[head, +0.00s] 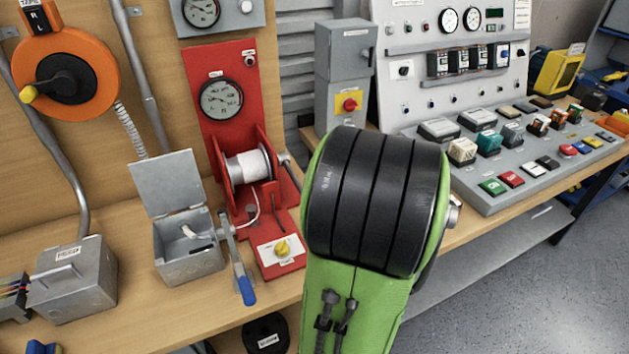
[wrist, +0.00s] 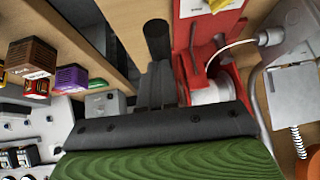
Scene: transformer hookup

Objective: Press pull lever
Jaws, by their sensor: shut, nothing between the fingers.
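The red pull stand (head: 228,120) carries a gauge, a white spool and a yellow knob. A dark lever arm (head: 288,168) leaves its right side, and my arm hides its far end in the head view. In the wrist view, which is turned over, a black cylindrical grip (wrist: 157,38) beside the red stand (wrist: 190,35) appears to be this lever's handle. My gripper (wrist: 155,72) is shut and empty, its fingertips close to the grip. I cannot tell whether they touch. In the head view my arm hides the gripper.
A grey box (head: 190,262) with a raised lid and a blue-handled lever (head: 244,280) stands left of the red stand. A grey control console (head: 535,175) is at right. Bare bench (head: 130,325) lies in front of the boxes.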

